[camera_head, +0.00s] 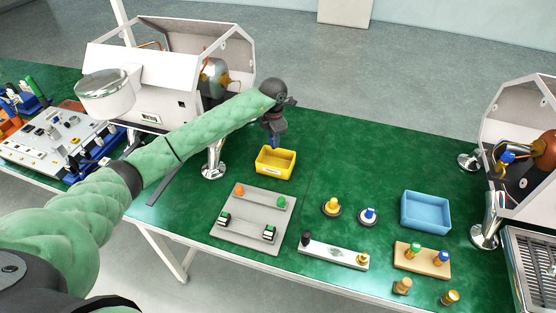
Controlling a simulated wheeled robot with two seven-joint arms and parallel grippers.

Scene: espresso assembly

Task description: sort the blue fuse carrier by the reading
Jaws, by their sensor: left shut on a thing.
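My left gripper (274,133) reaches in from the left and points down above the yellow bin (261,168). It is shut on a small blue piece, seemingly the blue fuse carrier (275,143), which hangs just over the bin's back part. Whether the piece touches the bin cannot be told. A blue bin (427,224) stands farther right. A white strip (334,254) with a black post at its left end and a brass post at its right lies in front; no reading is legible on it. My right gripper is not in view.
A grey plate (240,222) holds an orange piece, a green piece and two black-green blocks. Yellow (332,205) and blue (369,214) knobs sit on round bases. A wooden block (422,262) bears capped pegs. Espresso machine housings stand left and right; green table shows between the bins.

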